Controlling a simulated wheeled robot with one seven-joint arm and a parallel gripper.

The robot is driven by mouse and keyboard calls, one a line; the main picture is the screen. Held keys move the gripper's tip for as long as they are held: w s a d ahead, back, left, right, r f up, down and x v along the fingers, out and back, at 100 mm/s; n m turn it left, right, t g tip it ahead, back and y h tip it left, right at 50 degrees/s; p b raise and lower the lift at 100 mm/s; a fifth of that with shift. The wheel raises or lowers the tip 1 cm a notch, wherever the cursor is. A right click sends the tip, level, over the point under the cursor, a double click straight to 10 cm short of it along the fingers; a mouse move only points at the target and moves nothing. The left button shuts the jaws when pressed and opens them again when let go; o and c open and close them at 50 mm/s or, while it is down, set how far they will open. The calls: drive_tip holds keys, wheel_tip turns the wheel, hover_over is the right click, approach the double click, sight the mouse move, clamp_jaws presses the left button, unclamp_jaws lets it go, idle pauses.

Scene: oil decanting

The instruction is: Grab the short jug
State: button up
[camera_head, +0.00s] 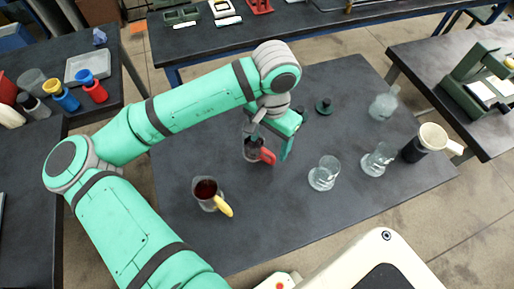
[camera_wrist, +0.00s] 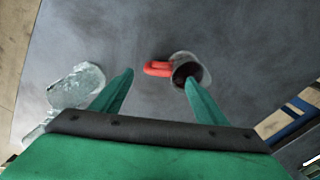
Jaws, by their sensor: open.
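A clear jug with a red handle (camera_head: 252,149) and dark liquid in it stands upright on the dark table, partly hidden by my gripper. A second jug with a yellow handle (camera_head: 206,191) holds dark red liquid and stands nearer, to the left. I cannot tell surely which is the shorter. My gripper (camera_head: 268,140) is open and empty, at the red-handled jug. In the wrist view my gripper (camera_wrist: 159,75) has its fingers apart, with the red handle (camera_wrist: 157,69) appearing between the tips. The right fingertip overlaps the jug (camera_wrist: 184,59); contact is unclear.
Two clear glass vessels (camera_head: 324,173) (camera_head: 378,159) stand to the right. Another glass vessel (camera_head: 383,106) is farther back. A dark vessel with a cream top (camera_head: 427,142) is near the right edge. A small dark green object (camera_head: 323,106) lies behind my gripper. The table's front middle is clear.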

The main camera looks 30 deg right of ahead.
sight(268, 151)
drive_tip(key=shift+s+a+f, duration=0.1)
drive_tip(key=shift+a+f, duration=0.05)
drive_tip(key=shift+f, duration=1.4)
drive_tip(key=shift+s+a+f, duration=0.1)
drive_tip(key=shift+f, duration=1.45)
drive_tip(key=c, duration=1.4)
drive_tip(key=shift+c, duration=0.2)
drive_tip(key=shift+r, duration=0.2)
